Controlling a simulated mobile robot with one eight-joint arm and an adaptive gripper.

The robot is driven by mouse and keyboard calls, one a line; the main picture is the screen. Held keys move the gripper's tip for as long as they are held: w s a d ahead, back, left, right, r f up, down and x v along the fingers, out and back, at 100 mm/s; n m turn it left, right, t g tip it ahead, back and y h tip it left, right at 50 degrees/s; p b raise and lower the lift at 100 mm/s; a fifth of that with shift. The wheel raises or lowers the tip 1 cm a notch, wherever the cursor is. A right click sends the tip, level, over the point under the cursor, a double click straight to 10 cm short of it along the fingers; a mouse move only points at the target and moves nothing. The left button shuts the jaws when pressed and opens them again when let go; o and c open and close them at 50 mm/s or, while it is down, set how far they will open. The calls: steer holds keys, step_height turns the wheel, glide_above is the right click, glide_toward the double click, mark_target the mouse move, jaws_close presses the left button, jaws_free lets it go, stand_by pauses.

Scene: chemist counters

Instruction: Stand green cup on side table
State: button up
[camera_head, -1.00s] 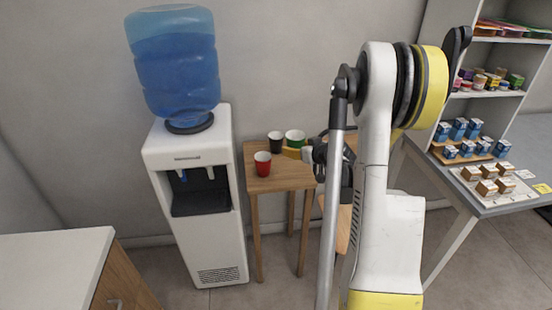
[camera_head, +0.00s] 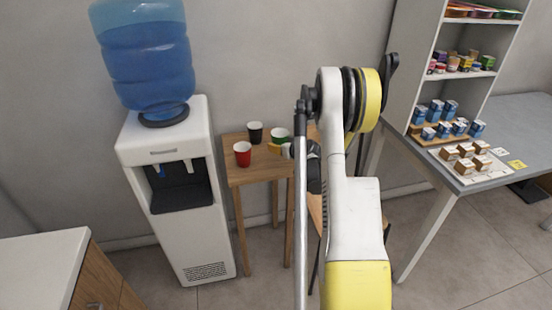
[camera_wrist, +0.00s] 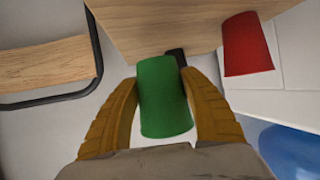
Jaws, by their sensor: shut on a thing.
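The green cup (camera_head: 280,134) is upright at the back right of the wooden side table (camera_head: 240,175) in the head view. My gripper (camera_head: 281,148) is shut on it, with yellow fingers on both sides. In the wrist view, which is upside down, the green cup (camera_wrist: 163,98) fills the space between the fingers, its base close to the tabletop (camera_wrist: 160,22). I cannot tell whether the base touches the wood. My gripper's palm and arm hide part of the table's right side.
A red cup (camera_head: 242,153) stands nearer the front, and a black cup (camera_head: 255,132) stands left of the green one. A water dispenser (camera_head: 170,190) is close on the left. A wooden seat with a black frame (camera_wrist: 45,65) is beside the table. Shelves and a grey counter (camera_head: 480,180) are right.

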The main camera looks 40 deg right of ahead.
mark_target(277, 160)
steer(key=shift+w+a+f, duration=0.3)
steer(key=shift+w+f, duration=0.1)
steer(key=shift+w, duration=0.2)
step_height(277, 160, down, 4)
steer(key=b, duration=0.2)
steer(key=shift+b, duration=0.3)
steer(key=shift+r, duration=0.1)
steer(key=o, duration=0.8)
steer(key=shift+f, duration=0.2)
